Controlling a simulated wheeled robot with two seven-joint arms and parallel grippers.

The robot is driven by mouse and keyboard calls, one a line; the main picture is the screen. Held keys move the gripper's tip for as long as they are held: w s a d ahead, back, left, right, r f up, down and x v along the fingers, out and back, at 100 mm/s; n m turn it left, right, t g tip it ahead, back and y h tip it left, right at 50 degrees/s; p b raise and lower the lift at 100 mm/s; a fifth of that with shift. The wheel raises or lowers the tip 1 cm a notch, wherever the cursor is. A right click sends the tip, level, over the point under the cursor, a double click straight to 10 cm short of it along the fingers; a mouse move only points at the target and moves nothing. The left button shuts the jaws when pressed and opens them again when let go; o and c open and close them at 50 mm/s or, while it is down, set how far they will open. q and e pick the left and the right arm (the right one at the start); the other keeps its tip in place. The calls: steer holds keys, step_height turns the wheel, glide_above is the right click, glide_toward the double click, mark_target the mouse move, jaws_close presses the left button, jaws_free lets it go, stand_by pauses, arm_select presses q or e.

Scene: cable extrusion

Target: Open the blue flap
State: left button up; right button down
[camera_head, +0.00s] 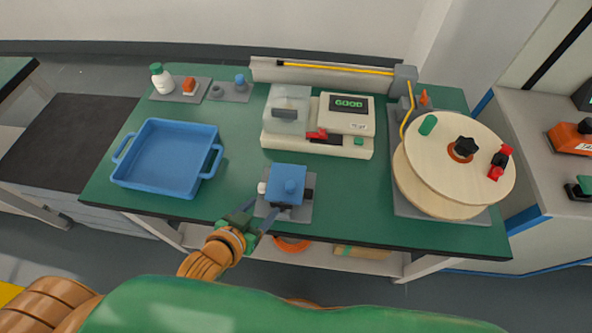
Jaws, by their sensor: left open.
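The blue flap (288,181) is the blue top of a small device near the front edge of the green table. The device stands on a grey plate (302,213). My left gripper (260,211) is open at the front left corner of the plate, low and close to the device. I cannot tell whether a finger touches it. My right gripper is not in view.
A blue tray (142,183) stands at the left. A white tester (345,117) reading "GOOD" stands behind the device. A large wooden reel (440,150) stands at the right. A white bottle (161,82) is at the back left. Green table is clear between device and reel.

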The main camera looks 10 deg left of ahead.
mark_target(290, 185)
arm_select(q)
steer(key=w+d, duration=0.1)
steer(key=w, duration=0.1)
steer(key=w+d+t+h, duration=0.1)
steer(key=w+d, duration=0.1)
steer(key=w+d+m+t+h, duration=0.1)
steer(key=w+d, duration=0.1)
steer(key=shift+w+d+f, duration=0.1)
steer(key=shift+w+f, duration=0.05)
steer(key=shift+w, duration=0.25)
steer(key=shift+s+h, duration=0.15)
steer(key=shift+h, duration=0.15)
jaws_close()
stand_by(0.9)
